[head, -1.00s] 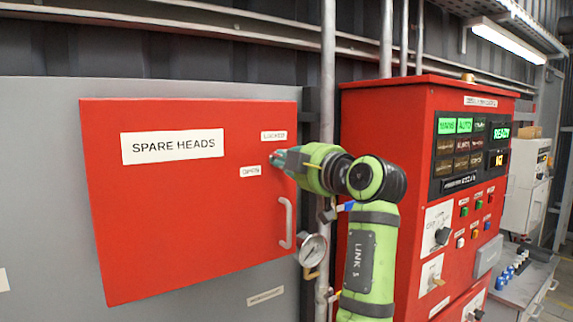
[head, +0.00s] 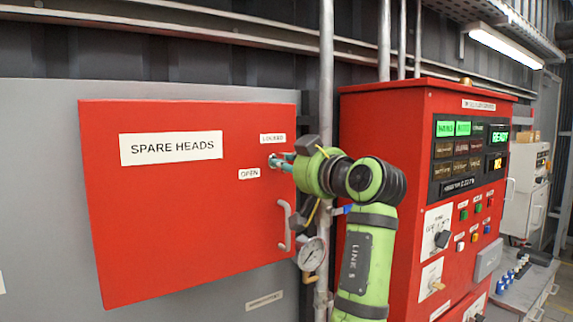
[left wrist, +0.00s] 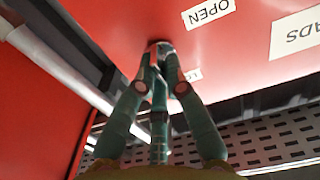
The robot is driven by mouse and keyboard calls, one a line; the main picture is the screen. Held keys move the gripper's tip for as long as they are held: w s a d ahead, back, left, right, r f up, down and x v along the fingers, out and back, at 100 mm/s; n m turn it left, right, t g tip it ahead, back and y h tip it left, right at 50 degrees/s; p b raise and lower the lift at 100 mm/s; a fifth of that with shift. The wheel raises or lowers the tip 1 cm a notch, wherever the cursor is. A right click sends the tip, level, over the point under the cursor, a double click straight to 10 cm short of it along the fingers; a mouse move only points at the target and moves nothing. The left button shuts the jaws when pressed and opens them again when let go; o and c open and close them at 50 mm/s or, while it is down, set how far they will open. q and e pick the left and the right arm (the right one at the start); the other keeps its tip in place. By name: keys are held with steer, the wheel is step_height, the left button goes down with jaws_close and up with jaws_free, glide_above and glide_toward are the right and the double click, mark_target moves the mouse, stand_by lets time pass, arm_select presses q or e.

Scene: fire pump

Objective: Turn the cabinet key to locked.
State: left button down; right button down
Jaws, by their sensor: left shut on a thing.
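The red cabinet door (head: 180,220) is shut and carries the label SPARE HEADS. Near its right edge are a LOCKED label (head: 272,138) and, lower and to the left, an OPEN label (head: 249,174). My left gripper (head: 280,161) is at the lock between these labels, coming in from the right. My right gripper is not in view.
The door's handle (head: 285,225) and a pressure gauge (head: 311,254) lie just below the gripper. A vertical pipe (head: 327,60) runs close by. The red pump control panel (head: 390,120) stands to the right, behind my arm.

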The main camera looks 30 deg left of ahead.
arm_select(q)
steer(key=shift+f, duration=0.1)
stand_by(0.4)
steer(key=c, duration=1.3)
jaws_free()
steer(key=v, duration=1.2)
